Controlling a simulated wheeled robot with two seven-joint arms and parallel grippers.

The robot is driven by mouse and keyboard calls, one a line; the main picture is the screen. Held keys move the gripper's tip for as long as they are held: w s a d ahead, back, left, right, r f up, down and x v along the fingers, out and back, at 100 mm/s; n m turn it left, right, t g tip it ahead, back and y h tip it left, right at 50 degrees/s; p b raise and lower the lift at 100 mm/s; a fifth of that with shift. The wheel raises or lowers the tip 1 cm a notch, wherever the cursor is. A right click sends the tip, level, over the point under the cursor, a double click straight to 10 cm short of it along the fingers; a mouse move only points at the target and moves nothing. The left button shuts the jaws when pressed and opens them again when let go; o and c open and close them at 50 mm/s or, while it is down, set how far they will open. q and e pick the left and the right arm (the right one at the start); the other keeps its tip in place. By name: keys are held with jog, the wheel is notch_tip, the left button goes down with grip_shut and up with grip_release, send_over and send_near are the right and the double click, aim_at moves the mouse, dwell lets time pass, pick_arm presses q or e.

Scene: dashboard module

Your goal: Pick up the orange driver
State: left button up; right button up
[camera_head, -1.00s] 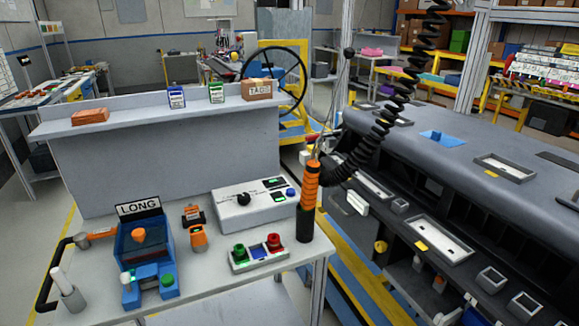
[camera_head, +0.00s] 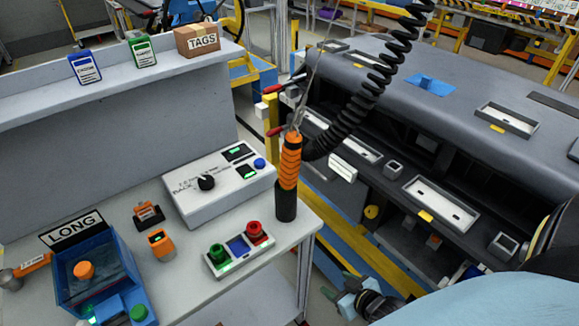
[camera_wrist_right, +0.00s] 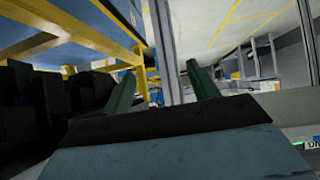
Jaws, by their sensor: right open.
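The orange driver (camera_head: 289,162) stands upright on the right end of the white workbench (camera_head: 235,290). Its ribbed orange grip sits above a black lower part (camera_head: 286,204), and a coiled black cable (camera_head: 360,105) runs up from its top. My right gripper (camera_head: 338,290) is below and right of the driver in the head view, beyond the bench edge and apart from it. In the right wrist view its two green fingers (camera_wrist_right: 163,88) are spread with nothing between them. The driver is not clear in that view. My left gripper is not in view.
A white control box (camera_head: 215,190) and a button panel (camera_head: 238,250) stand left of the driver. A blue bin marked LONG (camera_head: 100,272) is at the left. The large dark dashboard module (camera_head: 450,85) fills the right side. A yellow-and-blue strip runs between bench and module.

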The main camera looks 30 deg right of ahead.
jog(key=w+r+t, duration=0.2)
jog(key=w+r, duration=0.1)
jog(key=r, duration=0.4)
jog(key=w+r+t, duration=0.2)
jog(key=r, duration=0.6)
jog(key=n+t+y+p, duration=0.1)
jog(key=t+y, duration=0.2)
send_near(295, 172)
jog(key=w, duration=0.4)
jog(key=w+a, duration=0.1)
jog(key=w, duration=0.2)
jog(key=shift+w+a, duration=0.1)
jog(key=shift+w+a+p, duration=0.2)
jog(key=shift+w, duration=1.4)
jog(key=shift+w+a+p, duration=0.2)
jog(key=shift+w+a, duration=0.05)
jog(key=shift+w, duration=1.35)
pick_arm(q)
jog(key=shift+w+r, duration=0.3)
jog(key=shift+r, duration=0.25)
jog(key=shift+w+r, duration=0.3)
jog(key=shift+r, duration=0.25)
pick_arm(e)
grip_shut()
jog(key=shift+r, duration=0.1)
